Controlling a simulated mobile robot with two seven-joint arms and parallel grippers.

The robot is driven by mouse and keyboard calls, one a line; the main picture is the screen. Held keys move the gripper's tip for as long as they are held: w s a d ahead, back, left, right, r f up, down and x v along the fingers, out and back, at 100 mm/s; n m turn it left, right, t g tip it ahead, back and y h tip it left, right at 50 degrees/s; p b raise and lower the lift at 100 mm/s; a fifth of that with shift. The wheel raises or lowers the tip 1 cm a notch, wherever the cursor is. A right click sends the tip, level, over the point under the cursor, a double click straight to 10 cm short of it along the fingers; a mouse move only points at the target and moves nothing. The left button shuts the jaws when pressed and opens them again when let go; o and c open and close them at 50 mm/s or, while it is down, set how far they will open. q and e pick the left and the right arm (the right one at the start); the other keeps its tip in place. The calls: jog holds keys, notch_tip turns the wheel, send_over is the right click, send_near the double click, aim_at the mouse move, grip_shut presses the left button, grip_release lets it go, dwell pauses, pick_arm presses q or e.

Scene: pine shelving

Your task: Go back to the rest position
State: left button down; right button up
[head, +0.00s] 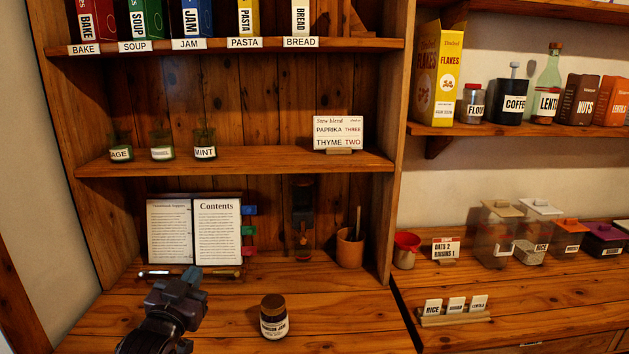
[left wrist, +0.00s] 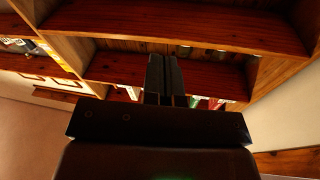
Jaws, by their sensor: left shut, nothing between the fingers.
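My left gripper (head: 188,279) is in the lower left of the head view, above the wooden counter and in front of the open book (head: 217,232). In the left wrist view its two fingers (left wrist: 163,78) are together with nothing between them. It stands apart from the labelled jar (head: 273,317), which is upright on the counter to its right. The left wrist view looks toward the shelving (left wrist: 170,20), seen at a steep tilt. My right gripper is in neither view.
A pen-like rod (head: 190,273) lies before the book. A cup with a utensil (head: 350,247) stands at the back right. Green jars (head: 205,143) and a recipe card (head: 338,131) sit on the middle shelf. Small label cards (head: 455,307) stand on the right counter. The front counter around the jar is clear.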

pick_arm(q)
jog(key=s+a+f+n+g+y, duration=0.1)
jog(key=s+a+f+g, duration=0.1)
jog(key=s+f, duration=1.2)
jog(key=s+a+f+n+g+y, duration=0.1)
jog(key=s+f+g, duration=0.4)
jog(key=s+f, duration=0.9)
jog(key=shift+a+f+n+y, duration=0.3)
jog(key=shift+a+f+n, duration=0.1)
jog(key=shift+a+f, duration=0.25)
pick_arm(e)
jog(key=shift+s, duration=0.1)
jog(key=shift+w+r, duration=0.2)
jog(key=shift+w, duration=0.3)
pick_arm(q)
jog(key=shift+s, duration=0.1)
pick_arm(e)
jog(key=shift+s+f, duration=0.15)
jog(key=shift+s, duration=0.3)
